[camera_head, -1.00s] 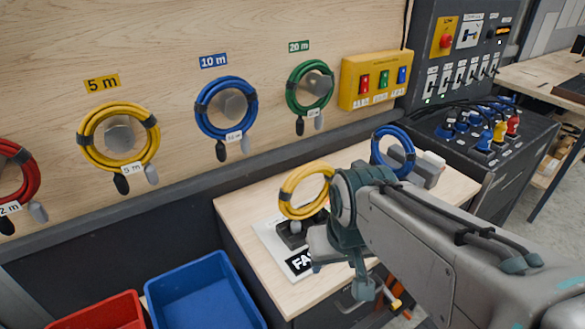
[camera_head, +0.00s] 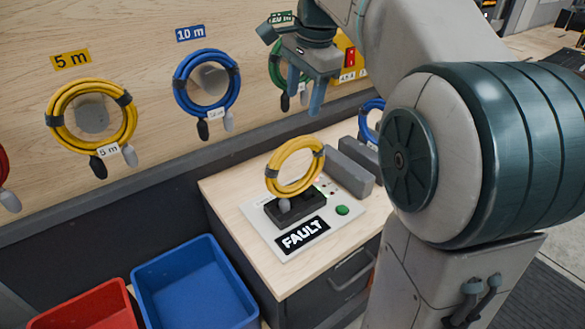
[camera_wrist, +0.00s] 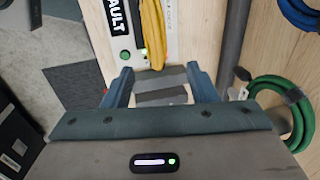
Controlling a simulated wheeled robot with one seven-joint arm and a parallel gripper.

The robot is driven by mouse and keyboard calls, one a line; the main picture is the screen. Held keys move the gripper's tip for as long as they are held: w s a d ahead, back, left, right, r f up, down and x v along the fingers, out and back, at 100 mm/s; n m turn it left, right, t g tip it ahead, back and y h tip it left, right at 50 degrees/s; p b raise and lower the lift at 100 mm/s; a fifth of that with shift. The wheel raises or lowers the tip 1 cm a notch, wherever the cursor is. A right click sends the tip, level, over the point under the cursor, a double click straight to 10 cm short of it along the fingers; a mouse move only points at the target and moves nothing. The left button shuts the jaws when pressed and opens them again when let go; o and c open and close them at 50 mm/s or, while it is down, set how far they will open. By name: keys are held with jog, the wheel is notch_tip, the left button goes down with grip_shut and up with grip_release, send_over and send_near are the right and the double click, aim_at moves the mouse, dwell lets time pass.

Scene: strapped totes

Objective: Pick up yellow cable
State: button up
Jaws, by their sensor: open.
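A coiled yellow cable (camera_head: 296,166) stands upright in a black holder (camera_head: 296,207) on a white panel marked FAULT, on the wooden bench. It also shows edge-on in the wrist view (camera_wrist: 152,32), beyond my fingers. A second yellow cable (camera_head: 128,127) hangs on the wall under a 5 m label. My gripper (camera_head: 302,110) is open and empty, fingers down, above and behind the standing coil and in front of the wall. In the wrist view my gripper (camera_wrist: 160,80) has its fingers wide apart with grey blocks visible between them.
A blue cable (camera_head: 237,82) and a partly hidden green cable (camera_head: 274,66) hang on the wall. Grey blocks (camera_head: 347,172) and another blue coil (camera_head: 364,122) are right of the yellow coil. A blue tote (camera_head: 190,240) and a red tote (camera_head: 85,298) stand lower left.

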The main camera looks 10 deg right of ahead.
aim_at(298, 140)
jog(key=f, duration=0.2)
jog(key=w+f, duration=0.1)
jog(key=f, duration=0.5)
jog(key=shift+w+a+f, duration=0.15)
jog(key=shift+w+a, duration=0.1)
jog(key=f, duration=0.5)
jog(key=shift+w+a, duration=0.1)
jog(key=shift+w, duration=0.2)
jog(key=shift+c, duration=0.3)
grip_shut()
jog(key=shift+r, duration=0.1)
